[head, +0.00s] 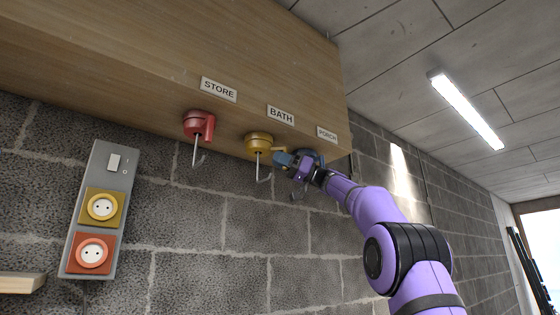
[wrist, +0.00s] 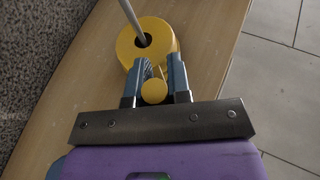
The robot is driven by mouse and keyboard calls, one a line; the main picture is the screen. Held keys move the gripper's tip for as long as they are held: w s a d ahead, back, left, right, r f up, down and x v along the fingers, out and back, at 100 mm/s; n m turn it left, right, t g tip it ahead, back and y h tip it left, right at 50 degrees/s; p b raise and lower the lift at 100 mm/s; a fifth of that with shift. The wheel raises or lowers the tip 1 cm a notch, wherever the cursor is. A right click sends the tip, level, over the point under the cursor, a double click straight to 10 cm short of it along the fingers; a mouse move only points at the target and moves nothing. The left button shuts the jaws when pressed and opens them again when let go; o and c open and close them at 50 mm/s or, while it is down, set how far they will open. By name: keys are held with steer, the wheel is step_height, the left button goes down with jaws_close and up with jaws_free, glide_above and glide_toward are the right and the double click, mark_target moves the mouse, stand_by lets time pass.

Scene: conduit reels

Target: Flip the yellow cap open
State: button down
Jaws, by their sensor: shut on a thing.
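The yellow cap (head: 258,141) sits on the underside of the wooden box below the BATH label, with a metal hook hanging from it. In the wrist view the yellow cap (wrist: 150,42) is a round body with a dark central hole and the hook's rod coming out. A round yellow knob (wrist: 154,91) shows at its near side. My gripper (head: 282,158) reaches in from the right, beside the cap. In the wrist view my gripper (wrist: 160,68) has its blue-grey fingers on either side of the knob, shut on it. The fingers partly hide the cap's near edge.
A red cap with a hook (head: 197,124) hangs to the left below STORE. Something dark below the PORCH label (head: 326,133) is mostly hidden by my gripper. A grey panel (head: 99,156) with a switch and yellow and red sockets is on the block wall.

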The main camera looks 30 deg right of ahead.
steer(key=c, duration=1.1)
jaws_free()
steer(key=shift+o, duration=0.2)
steer(key=s+a+m+t+h, duration=0.2)
steer(key=a+m+t+h, duration=0.3)
steer(key=m+t+h, duration=0.55)
steer(key=s+d+f+n+t+h, duration=0.2)
steer(key=s+d+f, duration=0.2)
steer(key=s, duration=0.6)
steer(key=s+a+f+g, duration=0.2)
steer(key=a+f+g, duration=0.1)
steer(key=f, duration=0.5)
steer(key=s+a+f+m+g+h, duration=0.1)
steer(key=s+a+f+g, duration=0.1)
steer(key=f, duration=0.6)
steer(key=s+a+f+m+g, duration=0.1)
steer(key=s+a+f+g, duration=0.1)
steer(key=a+f+g, duration=0.2)
step_height(320, 180, down, 4)
steer(key=a, duration=0.2)
steer(key=shift+s+a, duration=0.2)
steer(key=shift+a, duration=0.15)
